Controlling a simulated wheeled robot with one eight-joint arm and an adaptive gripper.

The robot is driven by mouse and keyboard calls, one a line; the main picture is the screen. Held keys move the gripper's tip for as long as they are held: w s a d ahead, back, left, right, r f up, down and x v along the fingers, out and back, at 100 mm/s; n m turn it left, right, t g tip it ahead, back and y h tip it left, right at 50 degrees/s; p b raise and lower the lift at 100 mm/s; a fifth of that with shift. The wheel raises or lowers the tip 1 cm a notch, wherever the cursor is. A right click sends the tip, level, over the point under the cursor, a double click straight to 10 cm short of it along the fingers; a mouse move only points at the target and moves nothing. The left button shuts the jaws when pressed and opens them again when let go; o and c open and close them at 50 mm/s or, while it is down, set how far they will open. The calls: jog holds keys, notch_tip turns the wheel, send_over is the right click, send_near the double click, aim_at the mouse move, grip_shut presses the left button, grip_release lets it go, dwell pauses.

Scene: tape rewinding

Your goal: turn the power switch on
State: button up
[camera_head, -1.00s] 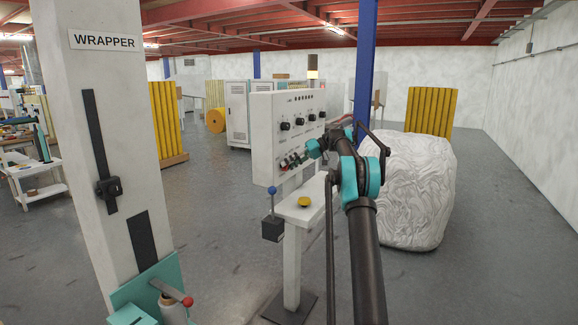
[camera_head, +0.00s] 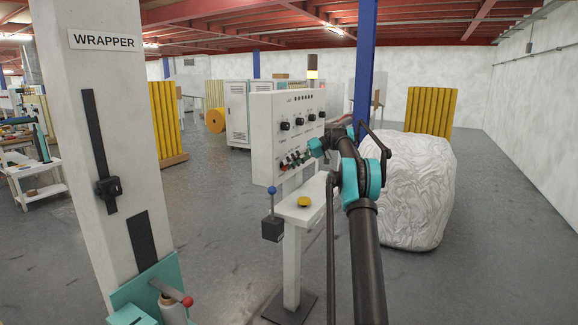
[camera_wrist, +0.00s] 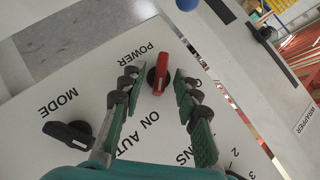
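The power switch is a red rotary knob (camera_wrist: 160,72) on the white control panel (camera_wrist: 150,120), beside the printed word POWER in the wrist view. My gripper (camera_wrist: 158,78) is open, with one finger on each side of the red knob and a visible gap to it on the left. Whether either finger touches the knob I cannot tell.
A black MODE knob (camera_wrist: 68,133) sits left of the gripper in the wrist view. Several black knobs (camera_head: 299,121) are higher on the panel. A yellow button (camera_head: 304,201) is on the ledge below. A wrapped bale (camera_head: 415,190) stands right of the arm.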

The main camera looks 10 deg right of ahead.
jog(key=v, duration=0.6)
jog(key=shift+d, duration=0.2)
jog(key=shift+r, duration=0.1)
jog(key=shift+a, duration=0.1)
jog(key=s+a+f+m+t+h, duration=0.1)
jog(key=s+a+f+m+h, duration=0.2)
jog(key=s, duration=0.7)
jog(key=s+a+f+m+t+h, duration=0.1)
jog(key=s+a+f+h, duration=0.2)
jog(key=s+f, duration=0.55)
jog(key=s+d+f+m+h, duration=0.1)
jog(key=s+f, duration=0.4)
jog(key=s, duration=0.7)
jog(key=s+d+f+m+t+h, duration=0.1)
jog(key=s+f+h, duration=0.2)
jog(key=s, duration=1)
jog(key=s+d+f+t+h, duration=0.1)
jog(key=s+f+h, duration=0.1)
jog(key=s+f, duration=0.7)
jog(key=s, duration=0.4)
jog(key=shift+d+m, duration=0.2)
jog(key=shift+m, duration=0.2)
